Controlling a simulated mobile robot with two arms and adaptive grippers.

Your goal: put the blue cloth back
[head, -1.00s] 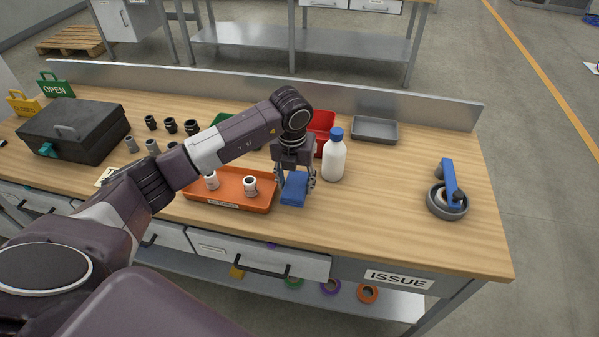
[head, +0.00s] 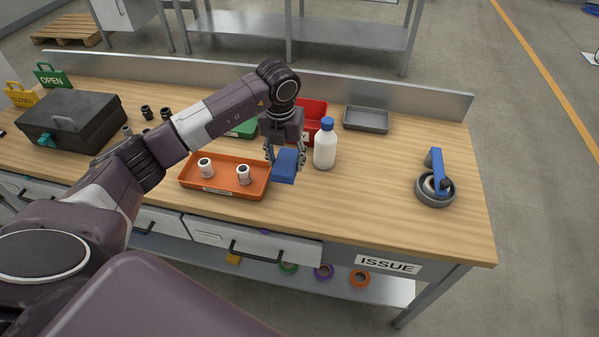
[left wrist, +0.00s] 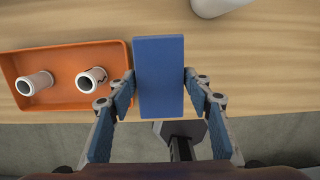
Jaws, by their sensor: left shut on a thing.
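The blue cloth (head: 285,167) is a folded block in my left gripper (head: 285,160). The gripper is shut on it, just right of the orange tray and in front of the white bottle. In the left wrist view the cloth (left wrist: 159,77) sits between the two fingers of the gripper (left wrist: 159,88), which press its sides. It seems to be held above the table, but the height is hard to tell. My right gripper is not in view.
An orange tray (head: 212,188) with two white fittings is left of the cloth. A white bottle (head: 325,150), a red bin (head: 317,108) and a grey tray (head: 366,119) stand behind and right. The table (head: 385,205) between is clear.

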